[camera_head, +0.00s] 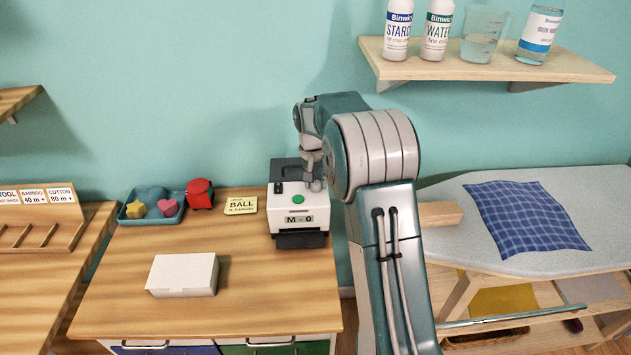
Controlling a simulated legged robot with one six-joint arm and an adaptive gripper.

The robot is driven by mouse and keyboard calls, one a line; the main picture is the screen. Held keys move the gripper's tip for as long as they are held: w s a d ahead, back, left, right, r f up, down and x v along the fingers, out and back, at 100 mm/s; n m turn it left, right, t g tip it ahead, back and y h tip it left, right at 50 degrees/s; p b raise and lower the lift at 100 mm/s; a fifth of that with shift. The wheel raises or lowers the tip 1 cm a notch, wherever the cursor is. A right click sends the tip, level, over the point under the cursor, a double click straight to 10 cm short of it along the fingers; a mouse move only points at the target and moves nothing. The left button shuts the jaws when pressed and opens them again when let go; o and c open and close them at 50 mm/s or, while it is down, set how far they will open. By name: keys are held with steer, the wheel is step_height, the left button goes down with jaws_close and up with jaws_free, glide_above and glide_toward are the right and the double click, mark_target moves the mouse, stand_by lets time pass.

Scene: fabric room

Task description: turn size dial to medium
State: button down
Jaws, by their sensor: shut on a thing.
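A white machine with dark top parts (283,210) stands at the back right of the wooden table. Its front has a green round button (298,199) and a small display (299,219) that reads "M - 0". My arm reaches over from the right, and my gripper (313,184) is down at the machine's top right. The gripper is small here and partly covered by my arm. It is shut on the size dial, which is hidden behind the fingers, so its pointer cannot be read.
A teal tray (128,212) with shaped pieces, a red item (200,193) and a yellow "BALL" card (241,205) lie left of the machine. A white box (183,274) lies in front. An ironing board (455,215) with blue cloth (525,218) stands right; a bottle shelf (480,67) hangs above.

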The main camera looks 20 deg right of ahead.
steer(key=shift+s+f+m, duration=0.1)
steer(key=shift+f+m, duration=0.15)
steer(key=shift+m, duration=0.15)
steer(key=shift+c, duration=1.5)
jaws_free()
steer(key=shift+a, duration=0.1)
steer(key=shift+r, duration=0.2)
steer(key=shift+r, duration=0.35)
step_height(320, 180, up, 11)
steer(key=shift+w+a, duration=0.3)
steer(key=shift+w, duration=0.05)
